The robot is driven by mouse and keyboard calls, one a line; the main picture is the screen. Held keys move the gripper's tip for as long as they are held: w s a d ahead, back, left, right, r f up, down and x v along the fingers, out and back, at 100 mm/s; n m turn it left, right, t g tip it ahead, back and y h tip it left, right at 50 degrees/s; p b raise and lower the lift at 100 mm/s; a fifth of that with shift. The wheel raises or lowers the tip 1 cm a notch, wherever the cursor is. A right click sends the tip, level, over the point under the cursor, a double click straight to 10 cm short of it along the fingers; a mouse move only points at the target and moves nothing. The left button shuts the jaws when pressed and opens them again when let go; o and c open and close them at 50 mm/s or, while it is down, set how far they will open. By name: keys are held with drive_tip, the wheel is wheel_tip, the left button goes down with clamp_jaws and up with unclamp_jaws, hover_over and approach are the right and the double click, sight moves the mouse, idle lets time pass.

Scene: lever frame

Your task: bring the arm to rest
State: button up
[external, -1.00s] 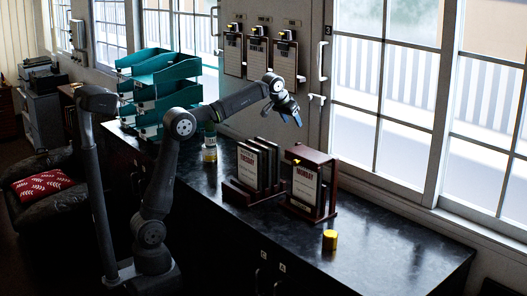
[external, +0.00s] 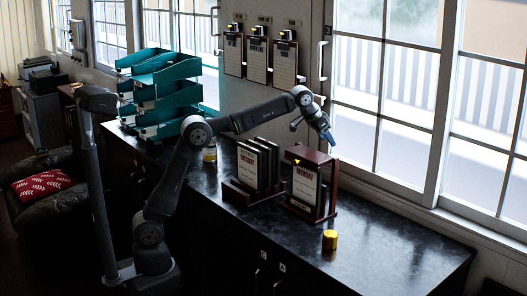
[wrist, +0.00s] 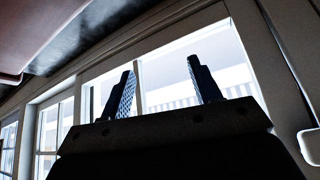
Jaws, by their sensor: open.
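My gripper (external: 327,136) hangs in the air above and just behind the dark wooden lever frame (external: 333,190) on the black counter. The frame holds a white card reading MONDAY (external: 304,183). In the wrist view my gripper (wrist: 159,90) shows two blue ribbed fingers held wide apart with nothing between them. Whether the fingers touch the frame cannot be told, but they look clear of it.
A rack of boards with a TUESDAY card (external: 248,168) stands left of the frame. A yellow cylinder (external: 330,240) stands in front. Teal trays (external: 165,75) are at the back left. Clipboards (external: 285,63) hang on the wall. The counter's right end is clear.

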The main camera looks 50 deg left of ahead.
drive_tip(key=s+d+f+m+h, duration=0.1)
drive_tip(key=s+d+m, duration=0.1)
drive_tip(key=d, duration=0.9)
drive_tip(key=shift+s+d+f+g, duration=0.25)
drive_tip(key=shift+s+d+g, duration=0.05)
drive_tip(key=shift+s+d, duration=0.1)
